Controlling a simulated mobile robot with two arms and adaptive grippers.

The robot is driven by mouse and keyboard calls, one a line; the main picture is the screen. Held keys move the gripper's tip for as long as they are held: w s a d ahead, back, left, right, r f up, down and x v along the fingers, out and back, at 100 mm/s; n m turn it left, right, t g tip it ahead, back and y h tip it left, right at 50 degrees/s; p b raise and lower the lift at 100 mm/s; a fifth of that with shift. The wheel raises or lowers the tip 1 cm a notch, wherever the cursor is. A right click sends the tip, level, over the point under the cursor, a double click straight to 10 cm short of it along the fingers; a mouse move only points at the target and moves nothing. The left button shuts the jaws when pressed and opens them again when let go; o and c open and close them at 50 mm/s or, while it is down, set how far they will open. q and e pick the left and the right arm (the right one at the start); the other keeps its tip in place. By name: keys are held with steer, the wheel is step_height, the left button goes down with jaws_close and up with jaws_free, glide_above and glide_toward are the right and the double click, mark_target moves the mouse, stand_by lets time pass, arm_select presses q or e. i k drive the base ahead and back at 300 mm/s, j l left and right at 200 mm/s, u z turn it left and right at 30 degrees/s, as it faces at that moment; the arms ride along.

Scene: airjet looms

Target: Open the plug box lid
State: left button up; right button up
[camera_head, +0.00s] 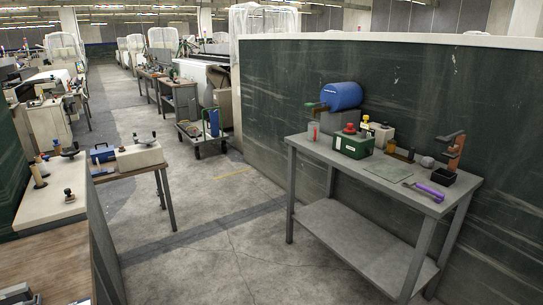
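A green box (353,145) with a white label and a red knob (350,128) on top stands on the grey metal table (320,151) at the right. Its top looks closed. Behind it to the right is a whitish box (381,133) with a yellow knob on a dark base. I cannot tell for certain which of these is the plug box. Neither of my grippers can be made out in this view, and nothing touches the boxes.
A purple-handled tool (427,191), a flat green sheet (387,173) and an orange-brown clamp (453,150) share the table. A green partition (440,90) stands behind. The concrete floor (200,240) before the table is clear.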

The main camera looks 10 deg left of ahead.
mark_target(107, 148)
steer(key=i+l, duration=0.1)
steer(key=i, duration=0.35)
steer(key=i+u, duration=0.15)
steer(key=i, duration=0.3)
steer(key=i+l, duration=0.2)
steer(key=i, duration=0.25)
